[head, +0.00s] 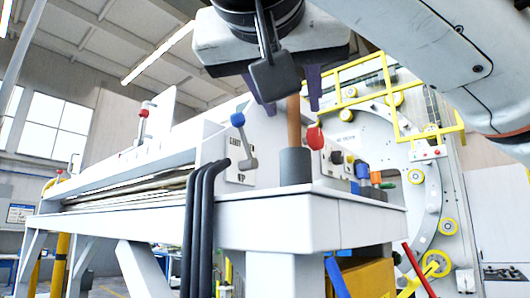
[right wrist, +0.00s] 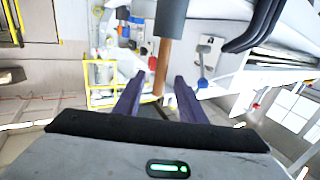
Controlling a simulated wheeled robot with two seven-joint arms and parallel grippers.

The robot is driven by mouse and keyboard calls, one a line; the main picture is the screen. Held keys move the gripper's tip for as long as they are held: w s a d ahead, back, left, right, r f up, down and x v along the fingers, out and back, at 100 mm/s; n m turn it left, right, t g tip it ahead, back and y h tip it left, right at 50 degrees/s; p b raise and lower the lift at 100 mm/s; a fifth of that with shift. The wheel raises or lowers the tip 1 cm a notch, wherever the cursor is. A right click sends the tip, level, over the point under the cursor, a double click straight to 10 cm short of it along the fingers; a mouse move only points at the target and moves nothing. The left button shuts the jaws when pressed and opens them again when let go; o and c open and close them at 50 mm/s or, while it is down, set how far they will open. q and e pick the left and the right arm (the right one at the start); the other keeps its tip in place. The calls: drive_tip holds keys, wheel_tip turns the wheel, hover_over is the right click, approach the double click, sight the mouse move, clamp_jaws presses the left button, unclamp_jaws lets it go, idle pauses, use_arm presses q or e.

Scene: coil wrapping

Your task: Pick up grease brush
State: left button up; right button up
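The grease brush shows as a brown wooden handle (head: 294,122) standing upright in a dark grey cylindrical cup (head: 295,167) on the white machine's ledge. Its lower end is hidden in the cup. My right gripper (head: 292,97) comes down from above with its two purple fingers spread, one on each side of the handle's top. In the right wrist view the handle (right wrist: 162,66) runs from the cup (right wrist: 170,18) to between the open fingertips (right wrist: 156,82), with a gap on both sides. My left gripper is not in view.
A blue-knobbed lever (head: 238,120) stands left of the cup and a red knob (head: 315,138) is close on its right. Black curved bars (head: 205,220) rise at the ledge's front left. A large white ring with yellow rollers (head: 416,176) and yellow railing stands behind.

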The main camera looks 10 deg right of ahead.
sight(293, 106)
drive_tip(key=p+x, duration=0.1)
drive_tip(key=x, duration=0.2)
drive_tip(key=shift+f, duration=0.1)
drive_tip(key=shift+c, duration=0.2)
clamp_jaws()
wheel_tip(293, 106, up, 9)
drive_tip(key=p, duration=0.3)
drive_tip(key=shift+r, duration=0.5)
